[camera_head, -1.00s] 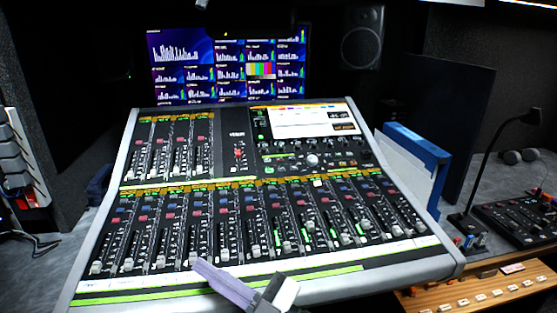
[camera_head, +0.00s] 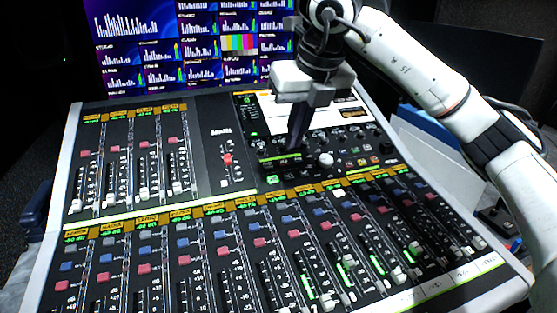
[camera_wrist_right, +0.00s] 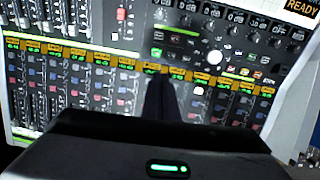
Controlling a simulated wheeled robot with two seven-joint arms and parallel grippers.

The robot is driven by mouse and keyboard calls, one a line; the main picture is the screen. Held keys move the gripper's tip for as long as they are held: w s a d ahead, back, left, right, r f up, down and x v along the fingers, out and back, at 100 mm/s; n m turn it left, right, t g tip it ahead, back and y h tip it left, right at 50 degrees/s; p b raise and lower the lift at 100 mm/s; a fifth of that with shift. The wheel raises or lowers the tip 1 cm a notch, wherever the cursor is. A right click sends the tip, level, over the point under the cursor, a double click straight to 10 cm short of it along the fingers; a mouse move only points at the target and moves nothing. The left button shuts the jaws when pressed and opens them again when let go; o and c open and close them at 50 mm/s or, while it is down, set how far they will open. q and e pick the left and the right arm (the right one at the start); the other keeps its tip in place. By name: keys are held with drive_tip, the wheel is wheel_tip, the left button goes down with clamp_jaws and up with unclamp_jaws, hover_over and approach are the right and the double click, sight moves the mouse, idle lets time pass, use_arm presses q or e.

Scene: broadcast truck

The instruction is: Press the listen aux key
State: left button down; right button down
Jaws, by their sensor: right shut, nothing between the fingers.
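The mixing console (camera_head: 212,150) fills the head view, with its channel strips in front and a master section behind right. My right gripper (camera_head: 298,146) is shut and empty, pointing down over the master section, left of a pale round knob (camera_head: 326,160). Its dark fingers hide part of the panel, and I cannot tell whether they touch it. In the wrist view the shut fingers (camera_wrist_right: 160,88) lie just below a green-lit key (camera_wrist_right: 157,52). Small coloured keys (camera_head: 366,161) sit right of the knob. Their labels are too small to read, so I cannot tell which is listen aux.
Monitor screens (camera_head: 140,50) stand behind the console. The console's touch screen (camera_head: 274,112) is partly hidden by my right gripper. Faders and keys crowd the front, and a pale raised rim (camera_head: 62,165) runs along the left side.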

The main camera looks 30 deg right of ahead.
drive_tip(key=d+r, duration=0.1)
drive_tip(key=d, duration=0.1)
approach(289, 176)
drive_tip(key=shift+m+h, duration=0.3)
drive_tip(key=x, duration=0.6)
drive_tip(key=shift+a+f+b, duration=0.2)
drive_tip(key=shift+a+b, duration=0.05)
drive_tip(key=shift+b, duration=0.15)
drive_tip(key=shift+f, duration=0.1)
